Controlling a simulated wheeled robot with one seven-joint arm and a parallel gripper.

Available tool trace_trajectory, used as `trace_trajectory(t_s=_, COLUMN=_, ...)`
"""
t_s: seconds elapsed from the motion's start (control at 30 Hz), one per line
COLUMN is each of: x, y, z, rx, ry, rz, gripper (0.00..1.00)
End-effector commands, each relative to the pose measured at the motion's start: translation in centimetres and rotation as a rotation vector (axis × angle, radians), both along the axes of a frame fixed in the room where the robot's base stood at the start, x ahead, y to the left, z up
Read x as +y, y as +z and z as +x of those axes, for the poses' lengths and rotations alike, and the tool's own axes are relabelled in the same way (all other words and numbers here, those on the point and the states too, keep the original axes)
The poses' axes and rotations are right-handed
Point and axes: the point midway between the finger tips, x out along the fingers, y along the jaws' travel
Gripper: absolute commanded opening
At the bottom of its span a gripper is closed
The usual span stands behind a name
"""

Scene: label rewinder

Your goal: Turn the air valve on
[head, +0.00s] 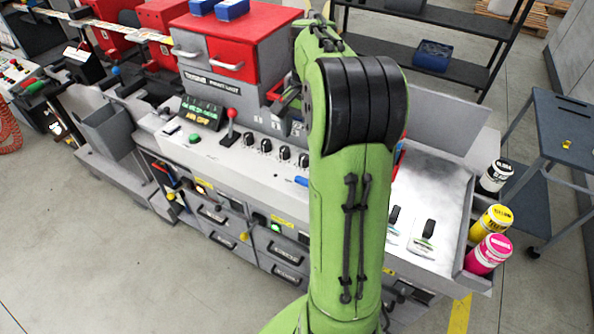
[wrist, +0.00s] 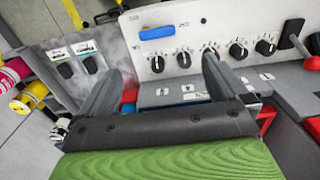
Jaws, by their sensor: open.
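A blue handle (wrist: 157,33), which looks like the air valve, lies lengthwise along the white control panel in the wrist view. A small part of the blue handle (head: 302,181) shows beside my green arm in the head view. A dark display (head: 202,113) on the machine has a yellow line that appears to read "AIR OFF". My gripper (wrist: 160,65) is open, with its fingers wide apart and nothing between them. The handle appears beyond the fingertips, apart from them.
A row of black knobs (wrist: 184,59) sits beside the handle. A red-knobbed lever (head: 231,124) stands on the panel. Black switches (wrist: 77,66) and yellow and magenta ink cans (head: 488,254) are at the other end. A red-and-grey cabinet (head: 240,60) rises behind the panel.

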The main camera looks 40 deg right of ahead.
Motion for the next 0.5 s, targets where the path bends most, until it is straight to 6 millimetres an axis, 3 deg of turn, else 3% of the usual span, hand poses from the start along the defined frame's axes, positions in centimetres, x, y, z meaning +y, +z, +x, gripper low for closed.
trace_trajectory(t_s=0.5, x=0.1, y=-12.5, z=-0.2, rx=0.004, ry=0.001, rz=0.004, gripper=1.00)
